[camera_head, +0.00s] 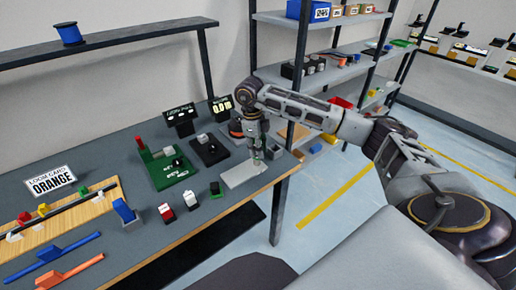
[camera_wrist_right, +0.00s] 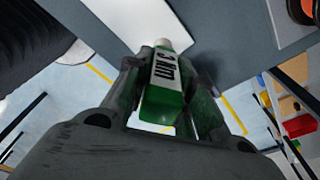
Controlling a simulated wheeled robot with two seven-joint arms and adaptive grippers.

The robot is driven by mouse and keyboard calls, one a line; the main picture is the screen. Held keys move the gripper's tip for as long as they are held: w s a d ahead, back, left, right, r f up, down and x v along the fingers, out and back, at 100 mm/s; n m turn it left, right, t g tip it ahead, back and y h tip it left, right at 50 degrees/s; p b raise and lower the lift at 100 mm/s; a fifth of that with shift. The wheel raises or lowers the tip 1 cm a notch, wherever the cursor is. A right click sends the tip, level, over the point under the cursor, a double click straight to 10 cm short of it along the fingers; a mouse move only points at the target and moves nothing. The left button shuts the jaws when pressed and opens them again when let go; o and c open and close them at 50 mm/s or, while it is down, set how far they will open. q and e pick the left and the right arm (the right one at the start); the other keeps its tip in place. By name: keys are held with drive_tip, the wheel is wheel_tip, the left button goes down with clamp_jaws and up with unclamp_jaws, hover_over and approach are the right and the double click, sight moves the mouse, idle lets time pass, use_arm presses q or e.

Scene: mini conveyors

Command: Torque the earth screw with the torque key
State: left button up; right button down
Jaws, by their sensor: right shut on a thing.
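The torque key (camera_wrist_right: 165,88) is a green block with a white label reading what looks like "3 Nm". My right gripper (camera_wrist_right: 160,85) is shut on it, one finger on each side. In the head view my right gripper (camera_head: 257,154) points down over a pale grey plate (camera_head: 243,176) near the table's front right edge. The key's tip is toward the plate in the wrist view; whether it touches cannot be told. I cannot make out the earth screw in either view. My left gripper is not in view.
A black fixture (camera_head: 208,150) and a green board (camera_head: 160,170) stand left of the plate. A display (camera_head: 221,107) behind reads about 0.0. Shelves rise behind.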

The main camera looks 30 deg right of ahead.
drive_tip(key=shift+r, duration=0.25)
drive_tip(key=shift+r+p, duration=0.45)
drive_tip(key=shift+n, duration=0.4)
drive_tip(key=n+b, duration=0.1)
drive_tip(key=n, duration=0.3)
drive_tip(key=shift+w+n+t, duration=0.15)
drive_tip(key=shift+n+t, duration=0.15)
drive_tip(key=shift+n+t+h+b, duration=0.3)
drive_tip(key=shift+n+b, duration=0.7)
drive_tip(key=shift+n, duration=1.9)
drive_tip(key=shift+w+n+t+b, duration=0.15)
drive_tip(key=shift+n+b, duration=0.25)
drive_tip(key=shift+n, duration=1.15)
drive_tip(key=shift+w+n+t+b, duration=0.1)
drive_tip(key=shift+n+t+b, duration=0.2)
drive_tip(key=shift+n, duration=1.25)
drive_tip(key=shift+n+y+b, duration=0.4)
drive_tip(key=shift+n+b, duration=0.15)
drive_tip(key=shift+n, duration=2.25)
drive_tip(key=shift+f+b, duration=0.5)
drive_tip(key=shift+f, duration=0.2)
